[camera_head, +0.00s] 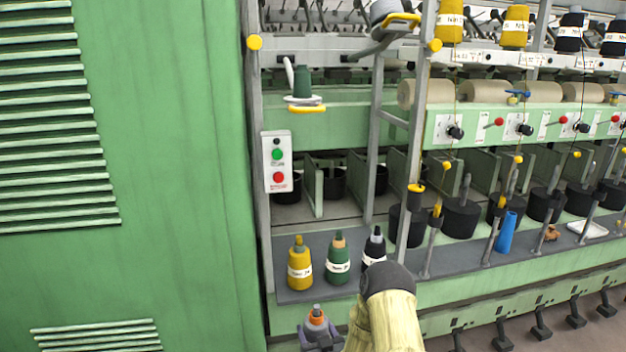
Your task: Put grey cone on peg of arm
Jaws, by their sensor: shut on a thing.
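Several slanted grey arms with yellow parts, such as one arm (433,240), stand along the shelf to the right. At the top, another grey arm (376,47) carries a grey piece with a yellow handle. I cannot tell which arm has the peg. The cone is apart from all of them.
Yellow (299,268), green (338,264) and black (374,250) cones stand on the dark shelf (300,293). A blue tube (507,233) and white tray (588,229) are farther right. A green cabinet (130,180) fills the left. A green cone (303,82) sits higher up.

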